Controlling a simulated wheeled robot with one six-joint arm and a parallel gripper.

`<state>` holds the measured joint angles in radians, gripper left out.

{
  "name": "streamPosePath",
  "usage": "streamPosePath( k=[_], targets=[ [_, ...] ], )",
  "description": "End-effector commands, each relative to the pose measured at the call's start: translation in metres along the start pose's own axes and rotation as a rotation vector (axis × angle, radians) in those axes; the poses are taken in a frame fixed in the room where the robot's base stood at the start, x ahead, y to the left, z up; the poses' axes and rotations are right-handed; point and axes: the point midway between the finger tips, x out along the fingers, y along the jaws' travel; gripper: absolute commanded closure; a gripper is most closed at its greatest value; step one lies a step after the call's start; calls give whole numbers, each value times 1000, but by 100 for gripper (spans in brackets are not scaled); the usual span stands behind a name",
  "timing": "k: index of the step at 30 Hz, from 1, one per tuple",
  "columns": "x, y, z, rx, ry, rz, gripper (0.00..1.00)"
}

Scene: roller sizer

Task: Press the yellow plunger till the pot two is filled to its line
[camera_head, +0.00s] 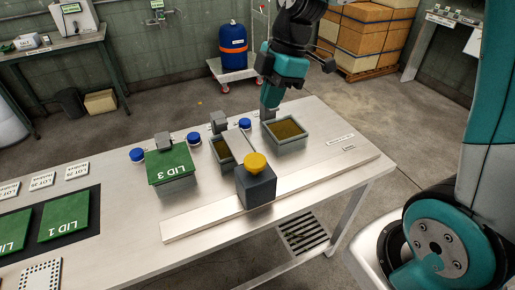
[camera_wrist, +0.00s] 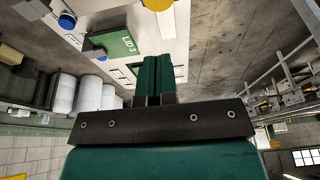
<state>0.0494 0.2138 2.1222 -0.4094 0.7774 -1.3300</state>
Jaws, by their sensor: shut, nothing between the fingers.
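The yellow plunger (camera_head: 256,162) is a round knob on top of a dark grey block (camera_head: 257,188). Its edge also shows at the top of the wrist view (camera_wrist: 157,4). A pot with brown fill (camera_head: 286,131) stands open behind and right of the block. A middle pot (camera_head: 222,151) is partly hidden by a pale metal strip. A third pot (camera_head: 176,184) is covered by the green LID 3 (camera_head: 170,163). I cannot read which pot is two, nor see a fill line. My gripper (camera_head: 268,106) is shut and empty, at the back of the right pot, apart from the plunger.
Several blue knobs (camera_head: 194,138) and grey spouts (camera_head: 218,122) stand behind the pots. Green LID 1 (camera_head: 64,216) lies at left on a dark mat. The bench's right end is mostly clear.

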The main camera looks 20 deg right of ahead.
Motion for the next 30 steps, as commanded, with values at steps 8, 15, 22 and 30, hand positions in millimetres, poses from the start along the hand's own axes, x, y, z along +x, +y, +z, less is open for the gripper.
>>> streamPosePath(
  k=[8, 15, 22, 30],
  targets=[
    [1, 0, 0, 2, 0, -1, 100],
    [29, -2, -1, 3, 0, -6, 100],
    [79, -2, -1, 4, -1, -8, 100],
    [124, -1, 7, 5, -1, -4, 100]
  ],
)
